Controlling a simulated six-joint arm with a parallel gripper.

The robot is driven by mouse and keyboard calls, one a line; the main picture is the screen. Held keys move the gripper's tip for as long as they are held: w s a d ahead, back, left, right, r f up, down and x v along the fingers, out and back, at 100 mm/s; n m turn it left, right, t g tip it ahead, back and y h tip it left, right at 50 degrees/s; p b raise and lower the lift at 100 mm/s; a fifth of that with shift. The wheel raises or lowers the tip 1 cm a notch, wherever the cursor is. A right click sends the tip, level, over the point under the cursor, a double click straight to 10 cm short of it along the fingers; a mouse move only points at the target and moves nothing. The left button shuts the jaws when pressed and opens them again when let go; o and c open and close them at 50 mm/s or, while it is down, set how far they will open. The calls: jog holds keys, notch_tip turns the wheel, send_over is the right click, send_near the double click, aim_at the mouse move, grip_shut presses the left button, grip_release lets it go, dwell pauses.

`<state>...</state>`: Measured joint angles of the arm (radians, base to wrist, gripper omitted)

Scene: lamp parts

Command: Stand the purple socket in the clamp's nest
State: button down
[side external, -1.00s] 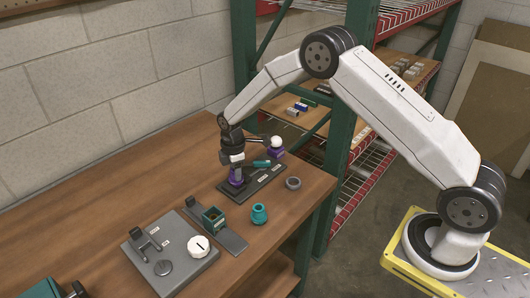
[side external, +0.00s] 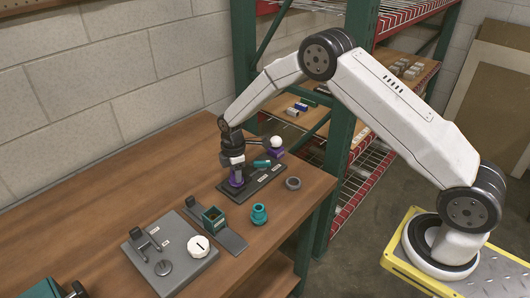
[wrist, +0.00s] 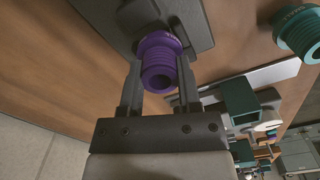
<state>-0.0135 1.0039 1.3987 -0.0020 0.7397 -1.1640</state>
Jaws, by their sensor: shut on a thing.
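The purple socket (wrist: 158,62) is between the two fingers of my gripper (wrist: 158,85) in the wrist view, and the fingers are shut on it. In the side view the purple socket (side external: 237,178) is upright under my gripper (side external: 236,165), at the left end of a dark plate (side external: 262,184). Whether it touches that plate is not clear. A grey base (side external: 190,262) at lower left carries a lever clamp (side external: 146,243), a dark round disc (side external: 164,267) and a white dial (side external: 199,246). I cannot tell which part is the nest.
On the dark plate are a teal part (side external: 261,163) and a white bulb (side external: 276,142) on a purple base.

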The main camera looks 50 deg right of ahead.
jog(key=shift+f, duration=0.15)
dwell(0.5)
jog(key=shift+c, duration=1.1)
grip_release()
notch_tip(320, 180, up, 8)
jog(key=shift+s, duration=0.1)
jog(key=s+r+m+t, duration=0.1)
jog(key=s+r+m, duration=0.2)
jog(key=s, duration=0.9)
jog(key=s+r+m+t, duration=0.1)
jog(key=s+r+m, duration=0.2)
jog(key=s+m, duration=0.7)
jog(key=s, duration=0.3)
jog(key=shift+d+m+t, duration=0.3)
jog(key=shift+d, duration=0.05)
